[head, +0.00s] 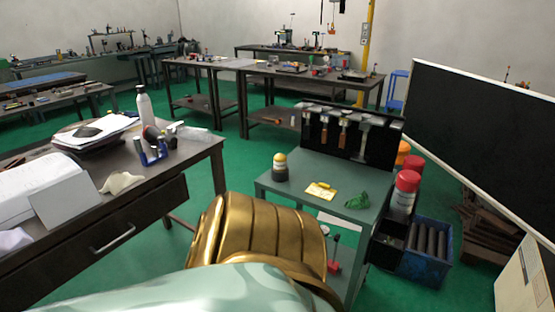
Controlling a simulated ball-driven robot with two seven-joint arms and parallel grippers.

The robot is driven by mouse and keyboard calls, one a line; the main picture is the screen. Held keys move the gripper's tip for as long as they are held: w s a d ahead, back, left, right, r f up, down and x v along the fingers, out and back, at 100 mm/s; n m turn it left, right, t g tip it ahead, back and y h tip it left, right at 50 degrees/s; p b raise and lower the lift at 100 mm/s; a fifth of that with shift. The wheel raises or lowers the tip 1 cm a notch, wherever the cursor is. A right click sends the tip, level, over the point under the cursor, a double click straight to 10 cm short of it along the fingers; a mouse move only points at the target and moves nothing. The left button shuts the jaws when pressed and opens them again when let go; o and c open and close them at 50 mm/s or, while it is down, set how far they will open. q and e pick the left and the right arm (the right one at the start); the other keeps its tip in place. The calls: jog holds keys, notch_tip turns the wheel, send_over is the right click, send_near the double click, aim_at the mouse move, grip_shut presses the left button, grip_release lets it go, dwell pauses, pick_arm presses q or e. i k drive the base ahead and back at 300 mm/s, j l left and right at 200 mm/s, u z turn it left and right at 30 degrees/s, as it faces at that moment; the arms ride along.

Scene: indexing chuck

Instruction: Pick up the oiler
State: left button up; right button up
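No object can be told for certain as the oiler. A small dark container with a yellow top (280,168) stands upright on the green tool cart (310,167), near its left edge. A grey bottle with a narrow neck (145,106) stands upright on the desk at the left. Neither gripper shows. A gold and pale green link of my own body fills the bottom middle and hides the cart's front left part.
The cart also holds a yellow item (321,191), a green cloth (356,199) and a black tool rack (349,133). Red-capped canisters (405,192) and a blue crate (425,268) stand at its right. The desk (205,154) is cluttered. Green floor is free between desk and cart.

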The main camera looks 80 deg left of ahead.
aim_at(280, 161)
jog(key=j+u, duration=0.25)
jog(key=u, duration=0.25)
jog(key=i+j+u, duration=0.15)
jog(key=u, duration=0.3)
jog(key=i+j+u, duration=0.15)
jog(key=u, duration=0.35)
jog(key=i+j+u, duration=0.15)
jog(key=u, duration=0.3)
